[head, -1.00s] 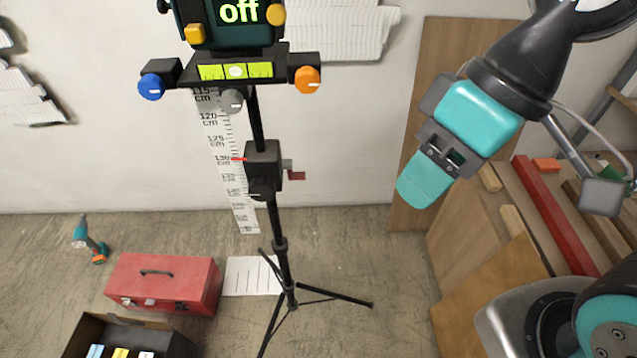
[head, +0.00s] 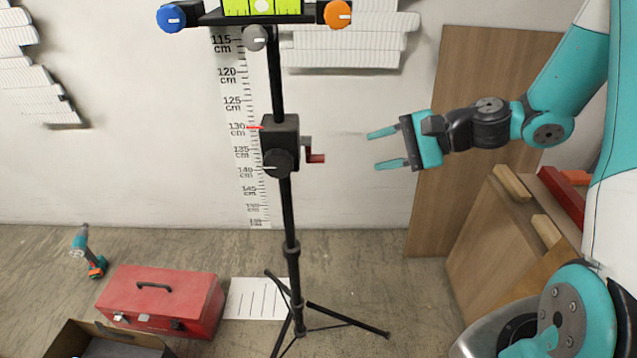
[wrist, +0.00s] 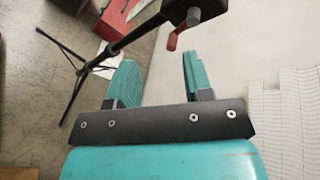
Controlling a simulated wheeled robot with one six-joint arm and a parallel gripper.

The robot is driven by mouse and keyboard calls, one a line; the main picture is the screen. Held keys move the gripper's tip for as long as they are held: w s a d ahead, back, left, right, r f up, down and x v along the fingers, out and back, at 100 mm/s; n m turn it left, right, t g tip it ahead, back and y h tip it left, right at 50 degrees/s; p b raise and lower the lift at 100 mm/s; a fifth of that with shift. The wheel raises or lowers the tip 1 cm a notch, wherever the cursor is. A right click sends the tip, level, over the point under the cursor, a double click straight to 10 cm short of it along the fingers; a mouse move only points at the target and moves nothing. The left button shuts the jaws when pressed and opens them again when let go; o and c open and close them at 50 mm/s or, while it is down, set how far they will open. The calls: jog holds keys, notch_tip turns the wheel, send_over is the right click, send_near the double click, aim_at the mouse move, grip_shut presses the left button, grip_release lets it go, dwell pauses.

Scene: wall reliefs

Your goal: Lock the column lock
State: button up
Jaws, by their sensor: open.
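A black tripod column (head: 286,215) carries a black clamp block (head: 280,132). A round black knob (head: 278,163), which looks like the column lock, sits low on the block's front; its white mark points left. A red-handled crank (head: 315,157) sticks out of the block's right side. My gripper (head: 381,149) is open and empty, right of the crank and apart from it, fingers pointing left. In the wrist view, the open fingers (wrist: 158,62) show below the red crank (wrist: 175,38) and block (wrist: 193,10). The knob's face is not clear there.
A level bar with a blue knob (head: 171,18), an orange knob (head: 337,14) and a grey knob (head: 255,38) tops the column. A ruler (head: 238,110) hangs behind. A red toolbox (head: 160,300) and tripod legs (head: 345,320) are on the floor. Boards (head: 490,100) lean at right.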

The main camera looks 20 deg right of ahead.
jog(key=w+d+f+m+t, duration=0.1)
jog(key=d+f+m+t, duration=0.1)
jog(key=d+f+m, duration=0.15)
send_near(316, 161)
jog(key=shift+t, duration=0.3)
jog(key=x, duration=1)
jog(key=shift+w+d+f, duration=0.2)
jog(key=shift+w+f, duration=0.3)
jog(key=c, duration=0.8)
jog(key=shift+s+r+m+p, duration=0.25)
jog(key=shift+m+p, duration=0.2)
jog(key=shift+p, duration=0.7)
jog(key=shift+s+a+p, duration=0.1)
jog(key=shift+s+p, duration=0.05)
jog(key=shift+p, duration=0.45)
jog(key=shift+s+a+f+m+g+p, duration=0.1)
jog(key=shift+s+f+m+g+p, duration=0.15)
jog(key=shift+m+g+p, duration=0.35)
jog(key=shift+s+f, duration=0.1)
jog(key=shift+f, duration=0.1)
jog(key=shift+c, duration=0.2)
